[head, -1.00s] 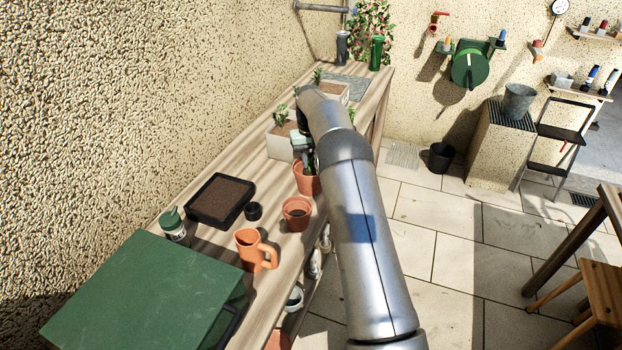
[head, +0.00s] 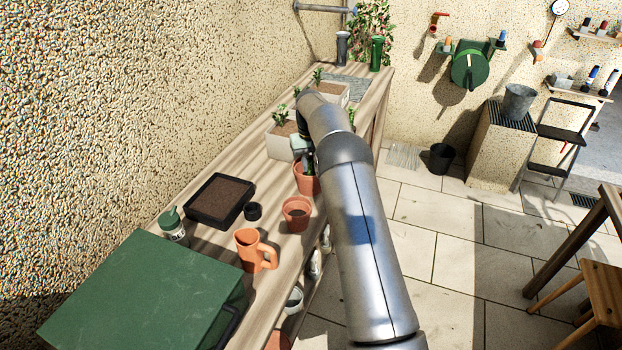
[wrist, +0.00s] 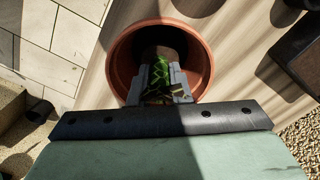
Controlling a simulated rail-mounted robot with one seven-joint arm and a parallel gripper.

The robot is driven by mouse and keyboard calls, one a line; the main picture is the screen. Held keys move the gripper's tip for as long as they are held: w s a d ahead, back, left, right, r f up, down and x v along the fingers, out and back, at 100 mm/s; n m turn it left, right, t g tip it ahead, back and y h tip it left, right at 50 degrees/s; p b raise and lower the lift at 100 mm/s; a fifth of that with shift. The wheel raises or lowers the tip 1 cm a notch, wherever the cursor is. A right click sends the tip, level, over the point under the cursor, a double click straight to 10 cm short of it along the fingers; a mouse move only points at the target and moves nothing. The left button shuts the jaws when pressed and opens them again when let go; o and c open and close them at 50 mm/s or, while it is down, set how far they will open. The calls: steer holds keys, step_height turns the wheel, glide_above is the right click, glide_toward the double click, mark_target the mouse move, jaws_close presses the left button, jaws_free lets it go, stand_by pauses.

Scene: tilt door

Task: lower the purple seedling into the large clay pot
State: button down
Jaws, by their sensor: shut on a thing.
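The large clay pot (head: 306,183) stands on the bench near its front edge, partly covered by my arm in the head view. In the wrist view its rim (wrist: 118,72) rings my fingers, and its inside is dark. My gripper (wrist: 160,70) is shut on the seedling (wrist: 158,78), which shows green leaves between the fingers; no purple shows. The seedling is over the pot's opening, near the middle of the rim. Its lower part is hidden or in shadow, so I cannot tell how deep it sits or whether it touches the pot.
A smaller clay pot (head: 297,213), an orange jug (head: 252,250), a small black pot (head: 253,211) and a black soil tray (head: 220,200) stand nearer. A pale planter (head: 283,142) stands just behind the large pot. A green box (head: 140,295) fills the near bench end.

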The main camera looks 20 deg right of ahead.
steer(key=shift+f, duration=0.4)
stand_by(0.3)
steer(key=c, duration=1.3)
jaws_free()
steer(key=shift+o, duration=0.2)
